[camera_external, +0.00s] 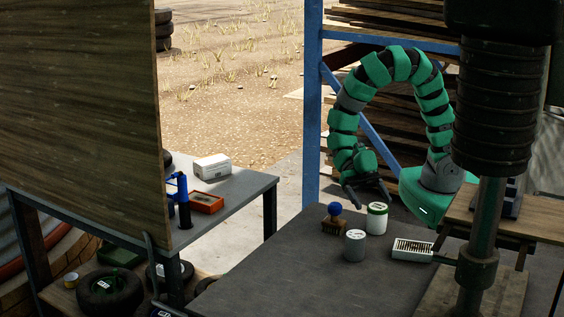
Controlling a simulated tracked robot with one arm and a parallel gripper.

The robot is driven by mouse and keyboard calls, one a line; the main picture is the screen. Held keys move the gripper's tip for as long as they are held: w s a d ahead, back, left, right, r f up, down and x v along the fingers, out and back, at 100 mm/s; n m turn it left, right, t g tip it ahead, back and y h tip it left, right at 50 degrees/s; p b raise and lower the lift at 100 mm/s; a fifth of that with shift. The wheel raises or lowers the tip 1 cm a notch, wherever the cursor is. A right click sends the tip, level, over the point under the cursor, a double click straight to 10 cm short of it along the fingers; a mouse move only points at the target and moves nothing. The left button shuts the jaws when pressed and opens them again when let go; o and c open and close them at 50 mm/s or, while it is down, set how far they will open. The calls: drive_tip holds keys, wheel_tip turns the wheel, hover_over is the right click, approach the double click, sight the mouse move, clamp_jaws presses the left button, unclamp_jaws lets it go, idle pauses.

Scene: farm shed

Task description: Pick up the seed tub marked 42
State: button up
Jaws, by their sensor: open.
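Two small tubs stand upright on the dark grey table (285,262). One is a white tub with green bands (376,219); the other is a grey tub with a pale lid (355,246), nearer the camera. Both lids carry small dark marks, too small to read, so I cannot tell which is marked 42. My gripper (369,198) points down with its fingers spread, open and empty. It appears just above and behind the white and green tub, and apart from it.
A wooden block with a blue knob (332,219) stands left of the tubs, and a white slotted tray (411,250) right. A dark post (481,230) blocks the right side. The table's front left is clear. A second table (225,205) holds a white box (212,167) and orange tray (205,202).

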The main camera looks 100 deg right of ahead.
sight(378, 211)
drive_tip(key=shift+b+x, duration=1)
drive_tip(key=shift+x, duration=1.45)
drive_tip(key=c, duration=1.1)
